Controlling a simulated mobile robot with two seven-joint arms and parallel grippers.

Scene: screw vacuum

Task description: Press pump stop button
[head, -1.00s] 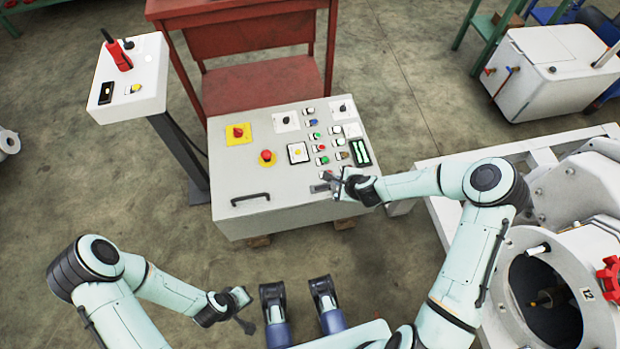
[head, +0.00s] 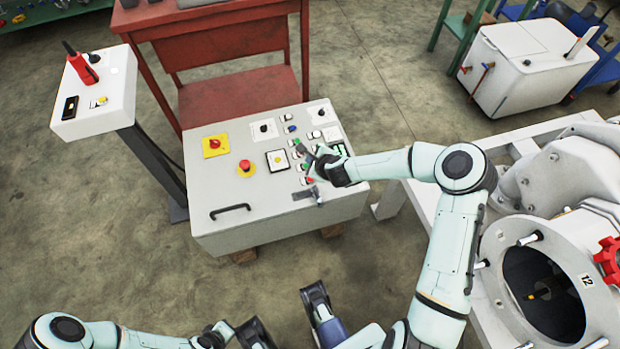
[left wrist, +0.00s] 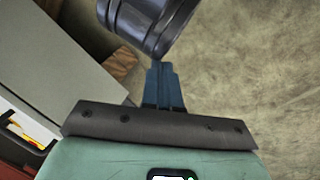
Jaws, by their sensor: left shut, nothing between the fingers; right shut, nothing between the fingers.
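The grey control panel box (head: 240,195) is in the middle of the head view. Its sloped top carries small green, red and blue push-buttons on the right, plus a red mushroom button (head: 245,165) on a yellow disc. Labels are too small to read, so I cannot tell which is the pump stop button. My right gripper (head: 306,153) is shut and empty, over the small button columns; it hides some buttons, and contact cannot be told. My left gripper is low in the head view, away from the panel; the left wrist view shows its fingers (left wrist: 163,85) shut and empty.
A red bench (head: 240,95) stands behind the panel. A white pedestal box (head: 95,90) with a red-handled device is at the left. The white machine frame (head: 500,150) with an open round port is close to my right arm. Floor in front is clear.

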